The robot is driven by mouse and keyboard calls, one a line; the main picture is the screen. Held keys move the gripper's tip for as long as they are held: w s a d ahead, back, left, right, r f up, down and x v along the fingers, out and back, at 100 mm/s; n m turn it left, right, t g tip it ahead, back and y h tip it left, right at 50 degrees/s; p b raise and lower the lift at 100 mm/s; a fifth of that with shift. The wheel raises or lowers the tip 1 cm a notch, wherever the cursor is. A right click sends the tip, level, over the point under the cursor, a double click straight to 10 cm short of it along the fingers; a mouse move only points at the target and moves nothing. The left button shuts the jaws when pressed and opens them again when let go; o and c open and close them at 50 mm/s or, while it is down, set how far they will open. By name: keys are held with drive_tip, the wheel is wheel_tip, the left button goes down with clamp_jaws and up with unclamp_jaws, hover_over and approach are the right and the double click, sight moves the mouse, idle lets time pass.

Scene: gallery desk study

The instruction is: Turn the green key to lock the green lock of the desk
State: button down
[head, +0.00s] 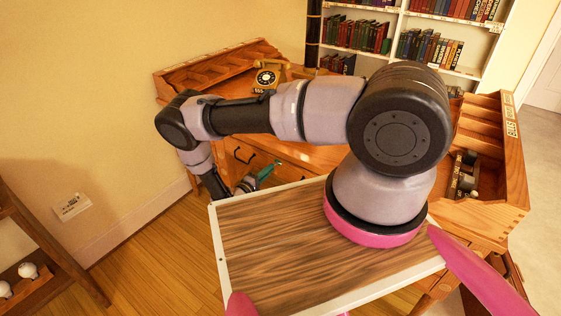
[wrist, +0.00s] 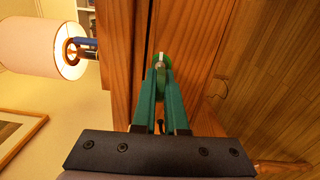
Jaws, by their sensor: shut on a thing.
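The wooden desk (head: 325,156) stands beyond my arm in the head view; its wood front (wrist: 192,35) fills the middle of the wrist view. My gripper (head: 266,172) is low at the desk front, beside a dark drawer handle (head: 243,156). In the wrist view its two teal fingers (wrist: 160,72) meet at the tips, shut on what appears to be the green key (wrist: 161,60), a small piece with a pale bit, close to the wood. The fingers hide most of it. The green lock cannot be made out, and the key's turn angle is unclear.
A telephone (head: 266,79) sits on the desk top. A lit lamp (wrist: 55,48) shows in the wrist view. A low shelf (head: 40,235) with white pieces stands at the left, and a bookcase (head: 408,22) at the back. Floor between shelf and desk is clear.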

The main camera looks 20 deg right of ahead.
drive_tip(key=n, duration=0.3)
drive_tip(key=shift+d, duration=0.1)
idle(0.3)
drive_tip(key=shift+n, duration=1.5)
